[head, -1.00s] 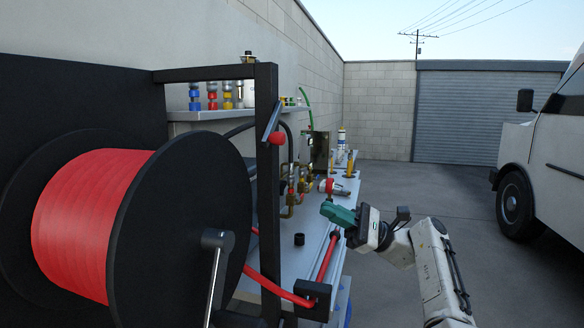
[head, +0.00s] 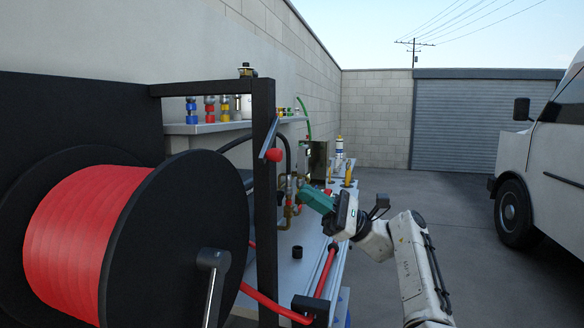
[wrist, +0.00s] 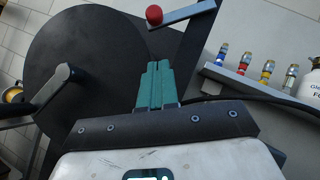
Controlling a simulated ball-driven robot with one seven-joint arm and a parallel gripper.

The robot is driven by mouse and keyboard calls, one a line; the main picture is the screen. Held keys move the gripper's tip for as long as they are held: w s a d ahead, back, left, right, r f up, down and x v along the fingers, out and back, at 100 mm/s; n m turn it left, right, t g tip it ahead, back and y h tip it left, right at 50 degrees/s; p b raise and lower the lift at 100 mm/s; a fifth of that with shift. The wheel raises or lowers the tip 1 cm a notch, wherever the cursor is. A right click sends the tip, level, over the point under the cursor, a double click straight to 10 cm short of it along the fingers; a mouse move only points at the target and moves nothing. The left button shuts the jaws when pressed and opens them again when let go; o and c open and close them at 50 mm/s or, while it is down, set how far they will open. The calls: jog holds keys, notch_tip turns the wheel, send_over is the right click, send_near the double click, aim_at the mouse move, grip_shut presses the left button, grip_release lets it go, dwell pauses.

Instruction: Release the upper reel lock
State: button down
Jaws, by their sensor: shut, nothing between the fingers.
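In the wrist view the lever (wrist: 188,13) and red knob (wrist: 154,15) lie at the top, beyond my fingertips. The reel (head: 180,235) holds red hose (head: 85,235). My gripper (head: 305,192) has green fingers, shut and empty. In the head view it is right of and below the red knob, apart from it. The wrist view also shows the closed fingers (wrist: 157,68), with a gap to the knob.
A bench (head: 322,245) with brass fittings (head: 292,195) and a black cap (head: 297,252) lies behind the post. A shelf (head: 205,127) holds coloured couplings. A crank handle (head: 213,270) sticks out from the reel. A white truck (head: 560,150) stands right; the paved ground between is clear.

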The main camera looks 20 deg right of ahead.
jog(key=a+r+p, duration=0.2)
jog(key=a+r, duration=0.2)
jog(key=r, duration=0.1)
jog(key=shift+s+a+r, duration=0.35)
jog(key=shift+s, duration=0.1)
jog(key=shift+r+p, duration=0.1)
jog(key=shift+p, duration=0.2)
